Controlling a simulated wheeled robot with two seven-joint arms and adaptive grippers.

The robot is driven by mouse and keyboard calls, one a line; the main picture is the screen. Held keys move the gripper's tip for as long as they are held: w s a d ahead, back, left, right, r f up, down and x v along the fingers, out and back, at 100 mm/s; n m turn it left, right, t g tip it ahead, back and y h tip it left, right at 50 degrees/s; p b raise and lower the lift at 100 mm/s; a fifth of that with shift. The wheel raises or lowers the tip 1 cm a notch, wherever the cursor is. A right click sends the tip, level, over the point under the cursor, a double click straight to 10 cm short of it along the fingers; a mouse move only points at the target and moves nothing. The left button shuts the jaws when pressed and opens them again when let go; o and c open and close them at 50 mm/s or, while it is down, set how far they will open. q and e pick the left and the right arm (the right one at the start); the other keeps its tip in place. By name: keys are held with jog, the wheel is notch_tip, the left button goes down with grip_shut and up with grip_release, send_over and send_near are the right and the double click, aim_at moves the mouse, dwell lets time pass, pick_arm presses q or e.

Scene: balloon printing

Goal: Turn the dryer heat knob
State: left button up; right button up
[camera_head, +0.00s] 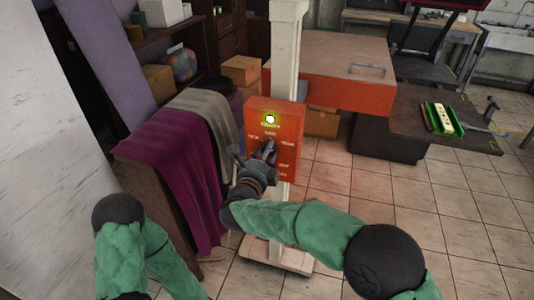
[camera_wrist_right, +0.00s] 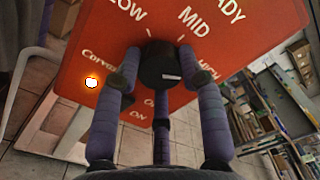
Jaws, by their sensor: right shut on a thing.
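The dryer control panel is an orange box (camera_head: 286,120) on a white post in the head view. The wrist view shows its orange face (camera_wrist_right: 85,50) with LOW, MID, HIGH and Conveyor lettering. The black round heat knob (camera_wrist_right: 162,66) sits below the LOW, MID and HIGH labels and bears a short white mark. My right gripper (camera_wrist_right: 158,76) is shut on the knob, with fingers on both sides. In the head view, my right gripper (camera_head: 267,153) is at the panel front and covers the knob. My left gripper is out of view; only the green left arm shows.
A lit lamp (camera_head: 270,119) glows on the panel's upper part. A small light (camera_wrist_right: 92,82) glows by the Conveyor label. A rack with purple and grey cloths (camera_head: 170,150) stands close left of the panel. The large orange dryer (camera_head: 335,65) is behind. Tiled floor lies open at right.

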jog(key=shift+a+f, duration=0.1)
jog(key=o, duration=1.2)
jog(key=shift+c, duration=0.2)
jog(key=v, duration=1.2)
